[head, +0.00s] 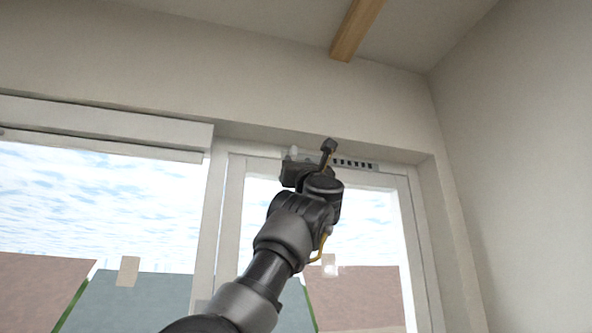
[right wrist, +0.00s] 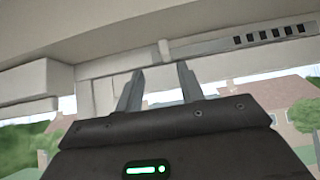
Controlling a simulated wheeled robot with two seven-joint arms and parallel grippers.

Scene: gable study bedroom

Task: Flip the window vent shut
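The window vent (head: 352,163) is a grey strip along the top of the right window frame, with a row of dark slots at its right part. In the right wrist view the vent (right wrist: 215,46) runs across the top, and its dark slots (right wrist: 270,35) show at the right. A small pale tab (right wrist: 165,48) stands on the strip left of the slots. My right gripper (right wrist: 160,70) is open and empty, its two fingers pointing up below the tab. The tab appears between the fingertips; whether they touch it I cannot tell. In the head view my right gripper (head: 308,160) covers part of the strip. My left gripper is out of view.
A white blind box (head: 110,125) juts out above the left window. The window recess ends at a wall (head: 530,150) on the right. A wooden beam (head: 355,30) crosses the ceiling above. Window glass lies behind my right arm.

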